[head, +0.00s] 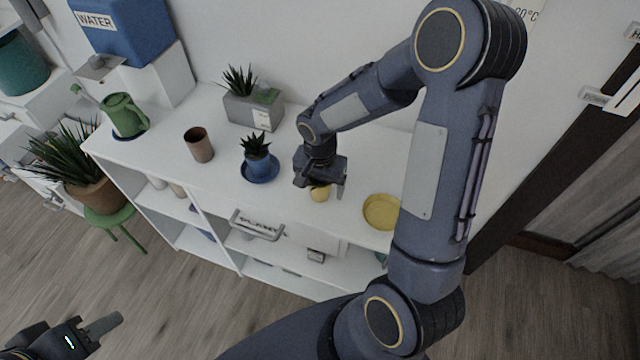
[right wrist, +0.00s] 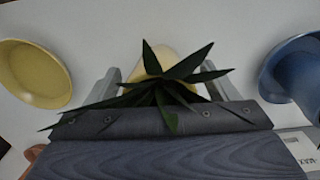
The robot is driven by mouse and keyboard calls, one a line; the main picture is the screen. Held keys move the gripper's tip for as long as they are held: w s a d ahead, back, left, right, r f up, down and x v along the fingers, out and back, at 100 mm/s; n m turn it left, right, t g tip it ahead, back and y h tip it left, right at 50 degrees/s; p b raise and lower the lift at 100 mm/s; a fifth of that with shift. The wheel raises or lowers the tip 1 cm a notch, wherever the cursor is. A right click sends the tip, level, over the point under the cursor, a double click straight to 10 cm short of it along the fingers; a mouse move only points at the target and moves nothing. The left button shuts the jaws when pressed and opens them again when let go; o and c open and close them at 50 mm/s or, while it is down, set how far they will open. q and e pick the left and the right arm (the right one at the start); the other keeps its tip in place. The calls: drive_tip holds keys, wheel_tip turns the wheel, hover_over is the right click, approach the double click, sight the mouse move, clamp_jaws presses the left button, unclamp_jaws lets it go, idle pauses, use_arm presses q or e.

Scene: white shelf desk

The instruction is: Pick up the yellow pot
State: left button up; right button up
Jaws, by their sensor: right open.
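The yellow pot (head: 320,194) stands on the white shelf top, with a spiky green plant in it. In the right wrist view the yellow pot (right wrist: 160,62) shows behind the dark leaves, which hide much of it. My right gripper (head: 320,188) is open and points down over the pot. In the right wrist view its fingers (right wrist: 163,84) lie one on each side of the plant and pot, with no clear contact. My left gripper (head: 98,330) is at the lower left, away from the shelf; only part shows, so its opening is unclear.
A yellow saucer (head: 381,212) lies right of the pot. A blue pot (head: 259,165) on a blue saucer stands to its left. Farther left are a brown cup (head: 199,145) and a green watering can (head: 124,115). A grey planter (head: 253,110) stands behind, near the wall.

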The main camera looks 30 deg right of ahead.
drive_tip(key=c, duration=1.3)
drive_tip(key=shift+o, duration=0.2)
drive_tip(key=shift+r, duration=0.1)
